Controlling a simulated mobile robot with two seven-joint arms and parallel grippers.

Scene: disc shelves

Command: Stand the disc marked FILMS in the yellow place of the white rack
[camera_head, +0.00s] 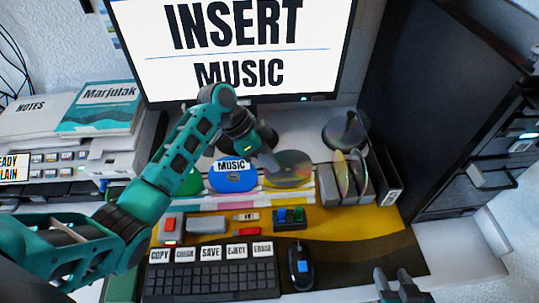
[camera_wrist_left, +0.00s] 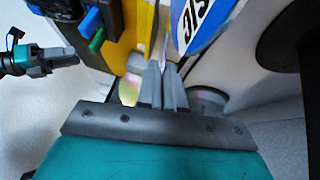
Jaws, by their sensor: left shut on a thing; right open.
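My left gripper (camera_head: 268,160) reaches down over the middle of the desk and is shut on a shiny disc (camera_head: 287,169). No FILMS mark is readable on it. In the left wrist view the closed fingers (camera_wrist_left: 166,85) are seen close up, with shiny disc surface (camera_wrist_left: 130,89) beside them. My right gripper (camera_head: 400,287) is open and empty at the front right.
Grey holders (camera_head: 365,187) with upright discs stand just right of the held disc. A black spindle (camera_head: 346,132) is behind them. A monitor (camera_head: 235,50) reads INSERT MUSIC. Keyboard (camera_head: 215,280), mouse (camera_head: 299,265) and small blocks (camera_head: 289,218) occupy the front. A dark cabinet (camera_head: 445,100) bounds the right.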

